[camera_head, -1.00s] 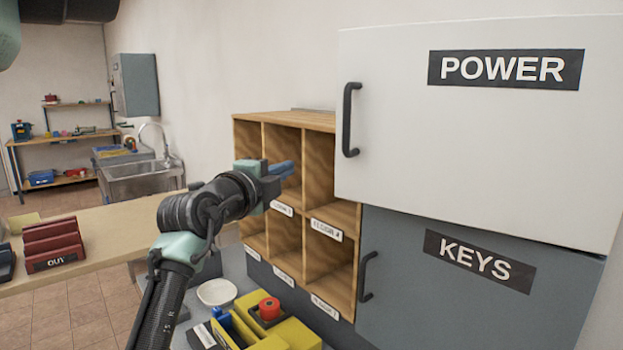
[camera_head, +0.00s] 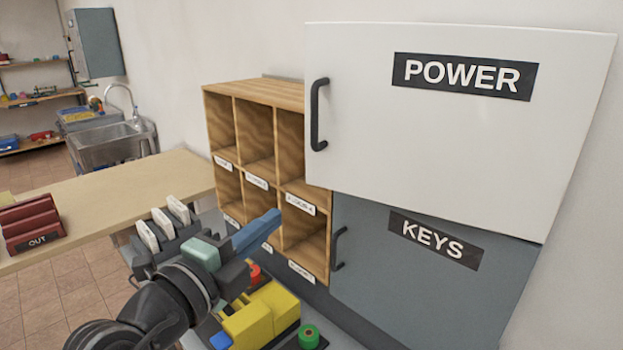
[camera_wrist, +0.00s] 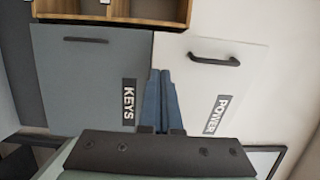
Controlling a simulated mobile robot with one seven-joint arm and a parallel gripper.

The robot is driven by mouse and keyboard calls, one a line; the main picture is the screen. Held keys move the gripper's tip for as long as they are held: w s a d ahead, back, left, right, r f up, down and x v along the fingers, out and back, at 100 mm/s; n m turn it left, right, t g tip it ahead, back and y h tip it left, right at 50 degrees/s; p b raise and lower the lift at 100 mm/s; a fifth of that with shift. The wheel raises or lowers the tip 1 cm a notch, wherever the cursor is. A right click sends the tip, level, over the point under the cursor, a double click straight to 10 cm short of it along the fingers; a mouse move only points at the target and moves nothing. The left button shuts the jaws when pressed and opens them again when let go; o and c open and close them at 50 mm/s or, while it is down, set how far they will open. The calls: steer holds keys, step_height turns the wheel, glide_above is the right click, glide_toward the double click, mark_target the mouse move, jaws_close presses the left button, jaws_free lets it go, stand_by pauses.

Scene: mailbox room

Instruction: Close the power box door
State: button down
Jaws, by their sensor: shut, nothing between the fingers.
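The white power box door (camera_head: 450,140) carries a black POWER label and a dark handle (camera_head: 319,115) at its left edge. Its left edge stands out past the grey KEYS door (camera_head: 400,265) below. I cannot tell how far ajar it is. My gripper (camera_head: 272,222) has its blue fingers together and empty. In the head view it appears in front of the cubby shelf, lower than and left of the power box door, apart from it. In the wrist view, the fingertips (camera_wrist: 161,74) overlap the seam between the KEYS door (camera_wrist: 85,85) and the white power box door (camera_wrist: 215,75).
A wooden cubby shelf (camera_head: 250,84) stands left of the boxes. Red OUT trays (camera_head: 30,225) sit on a wooden table (camera_head: 120,195) at left. The KEYS door has a dark handle (camera_head: 338,248).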

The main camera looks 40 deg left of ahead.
steer(key=p, duration=0.6)
glide_toward(321, 181)
steer(key=w, duration=0.3)
steer(key=w+a, duration=0.1)
steer(key=w, duration=0.1)
steer(key=shift+r, duration=0.2)
steer(key=shift+w+a+f, duration=0.1)
steer(key=shift+w+f, duration=0.05)
steer(key=shift+w, duration=0.75)
